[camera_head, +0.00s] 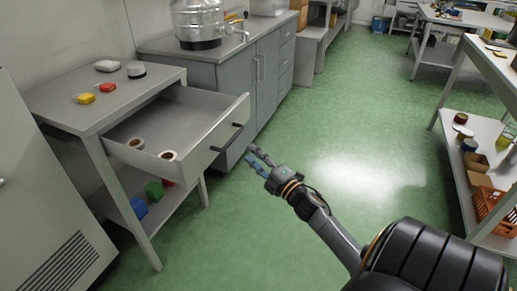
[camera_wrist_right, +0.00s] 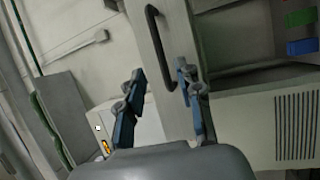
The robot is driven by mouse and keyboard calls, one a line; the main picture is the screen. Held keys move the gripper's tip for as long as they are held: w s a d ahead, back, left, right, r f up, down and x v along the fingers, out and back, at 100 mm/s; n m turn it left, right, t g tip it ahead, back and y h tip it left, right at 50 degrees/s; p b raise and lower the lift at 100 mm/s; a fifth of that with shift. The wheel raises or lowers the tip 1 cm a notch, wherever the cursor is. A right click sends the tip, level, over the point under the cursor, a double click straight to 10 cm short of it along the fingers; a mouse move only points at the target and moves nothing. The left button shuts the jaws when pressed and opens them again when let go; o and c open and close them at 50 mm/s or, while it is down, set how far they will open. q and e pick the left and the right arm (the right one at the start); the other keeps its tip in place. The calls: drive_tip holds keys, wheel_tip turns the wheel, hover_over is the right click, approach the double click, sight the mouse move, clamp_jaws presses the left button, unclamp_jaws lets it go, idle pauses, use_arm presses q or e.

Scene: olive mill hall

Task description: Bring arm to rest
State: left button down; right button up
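My right arm (camera_head: 335,238) reaches in from the lower right in the head view. Its gripper (camera_head: 259,158) is open and empty, over the green floor just right of the drawer front. In the right wrist view the gripper's fingers (camera_wrist_right: 160,84) are spread, with the dark drawer handle (camera_wrist_right: 158,45) seen beyond and between them. No contact with the handle shows. The drawer (camera_head: 196,112) stands pulled open, with two tape rolls (camera_head: 136,143) inside. My left gripper is not in view.
A loaded shelf table (camera_head: 467,165) stands right. The floor between is clear.

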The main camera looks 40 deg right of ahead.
drive_tip(key=shift+s+f, duration=0.2)
drive_tip(key=shift+s, duration=0.9)
